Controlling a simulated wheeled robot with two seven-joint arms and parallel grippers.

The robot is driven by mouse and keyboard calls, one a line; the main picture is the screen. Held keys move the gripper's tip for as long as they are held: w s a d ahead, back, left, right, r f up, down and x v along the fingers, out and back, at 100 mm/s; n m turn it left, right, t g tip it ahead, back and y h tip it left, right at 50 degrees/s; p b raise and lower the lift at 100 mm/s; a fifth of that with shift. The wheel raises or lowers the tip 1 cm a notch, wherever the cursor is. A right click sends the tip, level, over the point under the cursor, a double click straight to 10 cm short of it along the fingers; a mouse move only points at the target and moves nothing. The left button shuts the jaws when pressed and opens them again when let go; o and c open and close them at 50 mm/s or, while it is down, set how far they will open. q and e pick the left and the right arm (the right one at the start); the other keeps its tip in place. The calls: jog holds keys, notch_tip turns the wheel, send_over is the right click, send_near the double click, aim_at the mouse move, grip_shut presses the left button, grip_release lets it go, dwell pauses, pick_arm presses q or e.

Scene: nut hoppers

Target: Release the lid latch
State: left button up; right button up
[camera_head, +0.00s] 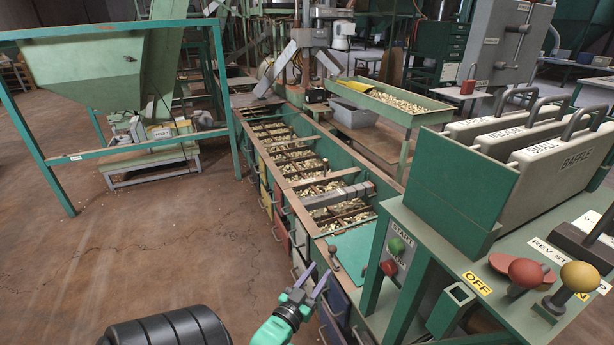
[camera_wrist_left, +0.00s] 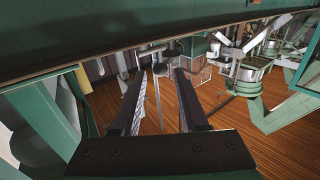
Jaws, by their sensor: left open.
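A green lid (camera_head: 354,246) covers the near end of the long nut hopper trough (camera_head: 290,170). A small lever with a reddish knob (camera_head: 332,250) stands at the lid's left edge; I cannot tell for sure that it is the latch. My left gripper (camera_head: 319,269) is open and empty, just outside the trough's near left side. Its fingertips point up toward the knob but look apart from it. In the left wrist view the two dark fingers (camera_wrist_left: 155,75) are spread with nothing between them, and no latch can be made out there.
A control stand at right has START and STOP buttons (camera_head: 397,246), a red knob (camera_head: 525,273) and a yellow knob (camera_head: 579,277). Baffle plates (camera_head: 565,155) stand in a green box. A green frame with a hopper (camera_head: 95,70) is at left.

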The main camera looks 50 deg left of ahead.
pick_arm(q)
jog(key=v, duration=0.6)
jog(key=shift+p, duration=0.35)
pick_arm(e)
jog(key=f, duration=0.2)
jog(key=shift+s+d+f, duration=0.25)
jog(key=shift+s+f, duration=0.05)
pick_arm(q)
jog(key=s+d+f+m+g+h, duration=0.1)
jog(key=d+f+m+g+h, duration=0.15)
jog(key=d+f+g, duration=0.45)
jog(key=d+f+m+g+h, duration=0.2)
jog(key=d+f+g+h, duration=0.3)
jog(key=f, duration=0.5)
jog(key=s+a+r+g+y+p, duration=0.1)
jog(key=s+g+p, duration=0.1)
jog(key=s+p, duration=0.9)
jog(key=s+a+r+m+g+y+p, duration=0.1)
jog(key=s+r+g+p, duration=0.1)
jog(key=s+p, duration=0.9)
jog(key=shift+s+a+p, duration=0.25)
jog(key=shift+p, duration=0.8)
pick_arm(e)
jog(key=s+d+r, duration=0.2)
jog(key=s, duration=0.6)
jog(key=s+d+r, duration=0.2)
jog(key=s+r, duration=0.1)
jog(key=s, duration=0.5)
jog(key=shift+d+r+h, duration=0.25)
jog(key=shift+h, duration=0.05)
